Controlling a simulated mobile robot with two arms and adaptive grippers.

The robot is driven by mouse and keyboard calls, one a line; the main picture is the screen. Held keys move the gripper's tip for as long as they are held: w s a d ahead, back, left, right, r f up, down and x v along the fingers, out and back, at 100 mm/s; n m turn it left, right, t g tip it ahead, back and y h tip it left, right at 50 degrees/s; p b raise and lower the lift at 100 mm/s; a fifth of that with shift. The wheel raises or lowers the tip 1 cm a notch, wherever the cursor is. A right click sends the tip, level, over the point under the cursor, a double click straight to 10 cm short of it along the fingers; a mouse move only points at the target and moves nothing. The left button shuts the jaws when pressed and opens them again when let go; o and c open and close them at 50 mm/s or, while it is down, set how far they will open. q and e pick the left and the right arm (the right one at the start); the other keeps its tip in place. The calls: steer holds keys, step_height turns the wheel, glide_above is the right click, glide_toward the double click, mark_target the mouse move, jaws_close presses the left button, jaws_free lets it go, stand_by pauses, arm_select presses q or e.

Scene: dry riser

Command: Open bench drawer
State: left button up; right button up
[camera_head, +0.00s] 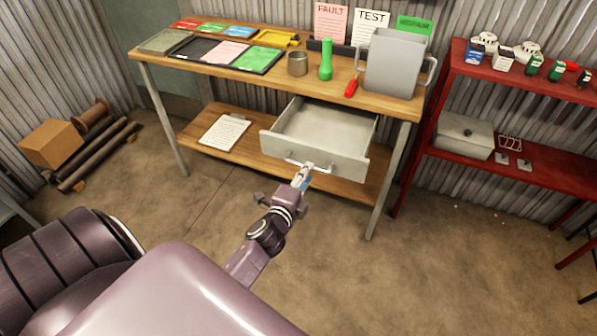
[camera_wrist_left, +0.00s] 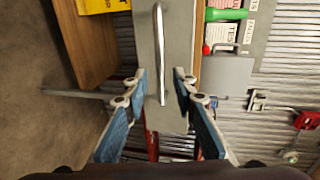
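The grey bench drawer (camera_head: 338,160) sticks out from under the wooden bench top, its empty inside showing. A bar handle (camera_head: 325,170) runs along its front. My left gripper (camera_head: 304,173) is at this handle, near its left part. In the left wrist view, the grey drawer front (camera_wrist_left: 182,35) and the bar handle (camera_wrist_left: 159,45) show. The two fingers of my left gripper (camera_wrist_left: 160,75) stand apart on either side of the bar, with gaps between them and it. My right gripper is in neither view.
The bench top (camera_head: 225,75) carries trays, cards, a metal cup (camera_head: 297,64), a green torch (camera_head: 326,60) and a grey bin (camera_head: 394,65). A clipboard (camera_head: 224,132) lies on the lower shelf. A red shelf (camera_head: 545,185) stands right. Floor before the bench is clear.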

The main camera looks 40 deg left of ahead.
arm_select(q)
steer(key=v, duration=0.8)
steer(key=s+d+f+n+g+h, duration=0.1)
steer(key=s+d+f+n+g, duration=0.2)
steer(key=f, duration=0.7)
steer(key=s+d+f+n+g+h, duration=0.1)
steer(key=s+d+f+g, duration=0.1)
steer(key=s+f, duration=0.6)
steer(key=s+d+f+n+g+h, duration=0.1)
steer(key=s+d+f+n+g, duration=0.15)
steer(key=f, duration=0.95)
steer(key=s+f+n+g, duration=0.2)
steer(key=s+f, duration=0.3)
steer(key=s, duration=0.4)
steer(key=s+d+f+n+g, duration=0.1)
steer(key=s+f+n+g, duration=0.1)
steer(key=s+f, duration=0.3)
steer(key=s+d+f+n+g, duration=0.1)
steer(key=s+f, duration=0.5)
steer(key=s, duration=0.8)
steer(key=shift+d+n+g+h, duration=0.25)
steer(key=shift+n+g+h, duration=0.15)
steer(key=shift+n+g, duration=0.35)
